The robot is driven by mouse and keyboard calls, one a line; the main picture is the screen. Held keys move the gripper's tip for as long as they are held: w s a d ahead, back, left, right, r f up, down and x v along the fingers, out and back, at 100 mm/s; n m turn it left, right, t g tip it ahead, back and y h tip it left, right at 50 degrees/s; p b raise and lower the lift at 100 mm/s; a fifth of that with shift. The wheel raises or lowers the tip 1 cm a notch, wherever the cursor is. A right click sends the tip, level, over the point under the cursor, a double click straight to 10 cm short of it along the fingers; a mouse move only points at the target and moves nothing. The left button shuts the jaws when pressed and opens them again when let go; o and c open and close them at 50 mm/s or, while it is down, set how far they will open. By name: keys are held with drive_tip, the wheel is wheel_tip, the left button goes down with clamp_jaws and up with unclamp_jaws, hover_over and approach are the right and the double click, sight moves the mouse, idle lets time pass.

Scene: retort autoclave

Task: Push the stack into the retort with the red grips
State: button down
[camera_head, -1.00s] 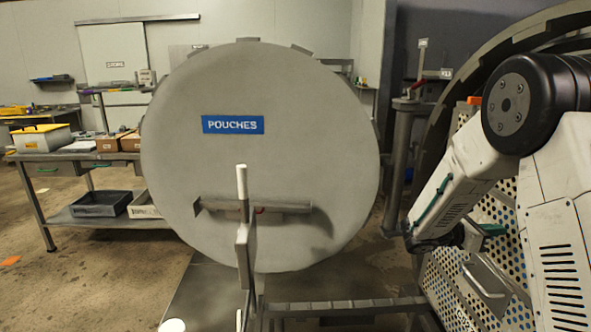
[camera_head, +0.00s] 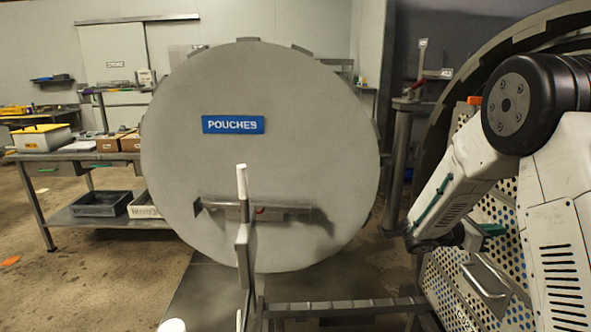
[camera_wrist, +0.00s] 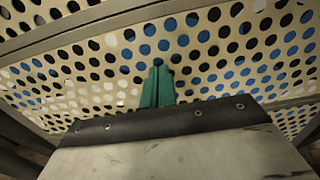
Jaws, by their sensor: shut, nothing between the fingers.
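The stack is a pale perforated metal basket (camera_head: 509,197) with dark and blue showing through its holes, at the right in the head view, partly behind my arm. The perforated face (camera_wrist: 215,50) fills the upper wrist view. My gripper (camera_wrist: 157,72) is shut, its green fingers together and empty, their tips at or very near that face; contact is unclear. In the head view my gripper (camera_head: 495,229) is partly hidden. The retort's large grey ring (camera_head: 455,115) curves behind the stack. A small red bit (camera_head: 260,210) shows on the round door's bar.
The round grey door (camera_head: 280,110) labelled POUCHES stands open in the middle. A rail frame (camera_head: 340,307) lies low in front, with a pale-topped upright lever (camera_head: 242,185). A bench (camera_head: 75,156) with boxes is at the left. Open floor lies at the left.

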idle(0.3)
drive_tip(key=d, duration=0.9)
drive_tip(key=shift+w, duration=0.15)
idle(0.3)
drive_tip(key=shift+d, duration=0.15)
drive_tip(key=d, duration=0.8)
drive_tip(key=shift+w+d, duration=0.15)
drive_tip(key=shift+d, duration=0.2)
idle(1.6)
drive_tip(key=shift+d, duration=0.15)
